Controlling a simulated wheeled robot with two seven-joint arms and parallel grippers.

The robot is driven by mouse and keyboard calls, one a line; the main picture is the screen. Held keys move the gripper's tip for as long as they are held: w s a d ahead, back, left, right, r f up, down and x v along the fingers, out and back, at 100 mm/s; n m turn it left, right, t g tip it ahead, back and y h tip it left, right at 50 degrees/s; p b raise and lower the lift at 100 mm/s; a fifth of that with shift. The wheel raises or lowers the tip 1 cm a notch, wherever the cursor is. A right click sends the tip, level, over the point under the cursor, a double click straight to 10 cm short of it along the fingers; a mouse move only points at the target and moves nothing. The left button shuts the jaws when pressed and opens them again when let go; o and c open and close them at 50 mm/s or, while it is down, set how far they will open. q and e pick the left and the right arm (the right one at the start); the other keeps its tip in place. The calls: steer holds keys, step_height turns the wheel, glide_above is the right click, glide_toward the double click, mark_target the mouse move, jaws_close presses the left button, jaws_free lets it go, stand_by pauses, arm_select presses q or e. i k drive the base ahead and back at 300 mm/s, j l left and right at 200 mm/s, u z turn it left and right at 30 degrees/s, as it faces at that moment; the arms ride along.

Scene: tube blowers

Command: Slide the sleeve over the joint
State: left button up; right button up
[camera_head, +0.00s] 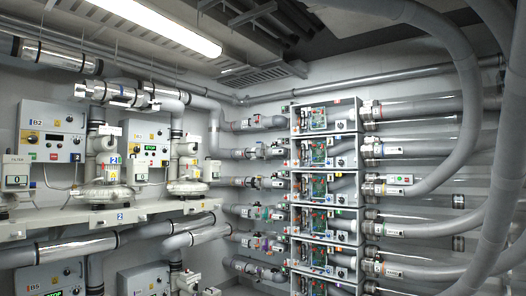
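Neither of my grippers shows in the head view. Many grey tubes have couplings, and I cannot tell which sleeve or joint is the one meant. At the upper left, a shiny metal coupling (118,92) sits on a horizontal tube. A clear tube section with dark bands (58,57) lies above and left of it.
A rack of open boxes (325,103) with circuit boards stands in the middle. Blowers (103,193) sit on a shelf (120,217) at the left, beside control box B2 (52,130). Large curved tubes crowd the right side. A lit lamp (160,22) hangs overhead.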

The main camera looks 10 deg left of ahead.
mark_target(264, 148)
steer(key=i+u, duration=0.45)
steer(key=i, duration=2.25)
steer(key=i+z, duration=0.1)
steer(key=i, duration=0.45)
steer(key=i+j, duration=0.1)
steer(key=i, duration=0.5)
steer(key=i+j+z, duration=0.15)
steer(key=i, duration=0.4)
steer(key=i+j+z, duration=0.1)
steer(key=i, duration=0.5)
